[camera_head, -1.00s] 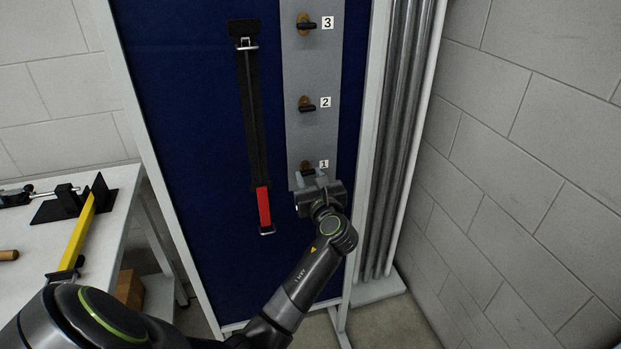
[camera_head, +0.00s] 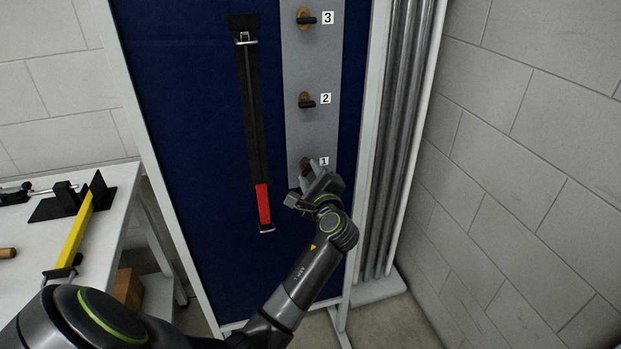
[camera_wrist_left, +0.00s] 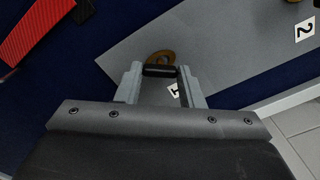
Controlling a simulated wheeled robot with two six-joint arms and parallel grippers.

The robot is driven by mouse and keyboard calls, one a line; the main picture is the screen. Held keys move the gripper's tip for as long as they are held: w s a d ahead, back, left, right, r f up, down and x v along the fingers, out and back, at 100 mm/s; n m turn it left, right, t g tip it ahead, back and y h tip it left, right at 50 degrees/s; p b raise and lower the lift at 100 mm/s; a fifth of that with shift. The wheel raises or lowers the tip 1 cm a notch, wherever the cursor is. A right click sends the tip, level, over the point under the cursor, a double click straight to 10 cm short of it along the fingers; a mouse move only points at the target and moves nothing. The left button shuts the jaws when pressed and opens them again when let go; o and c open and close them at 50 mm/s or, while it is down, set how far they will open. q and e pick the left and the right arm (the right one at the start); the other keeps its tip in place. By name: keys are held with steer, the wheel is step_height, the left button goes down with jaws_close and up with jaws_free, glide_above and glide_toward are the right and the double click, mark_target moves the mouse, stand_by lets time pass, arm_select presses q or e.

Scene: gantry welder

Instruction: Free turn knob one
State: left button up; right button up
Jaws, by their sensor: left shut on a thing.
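Knob one is a black handle on a brass-coloured disc, low on the grey strip next to the label 1. The gripper is tilted relative to the strip. My right gripper is not in view.
Knob two (camera_head: 305,100) and knob three (camera_head: 305,17) sit above on the grey strip (camera_head: 312,60). A black strap with a red end (camera_head: 263,205) hangs to the left. Metal pipes (camera_head: 392,150) stand to the right. A white table (camera_head: 35,245) with tools is at the left.

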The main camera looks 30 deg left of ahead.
arm_select(q)
steer(key=n+b, duration=0.1)
steer(key=n, duration=0.3)
steer(key=shift+f+b, duration=0.1)
steer(key=shift+b, duration=0.3)
steer(key=shift+n+b, duration=0.55)
steer(key=shift+n, duration=1.05)
steer(key=o, duration=1)
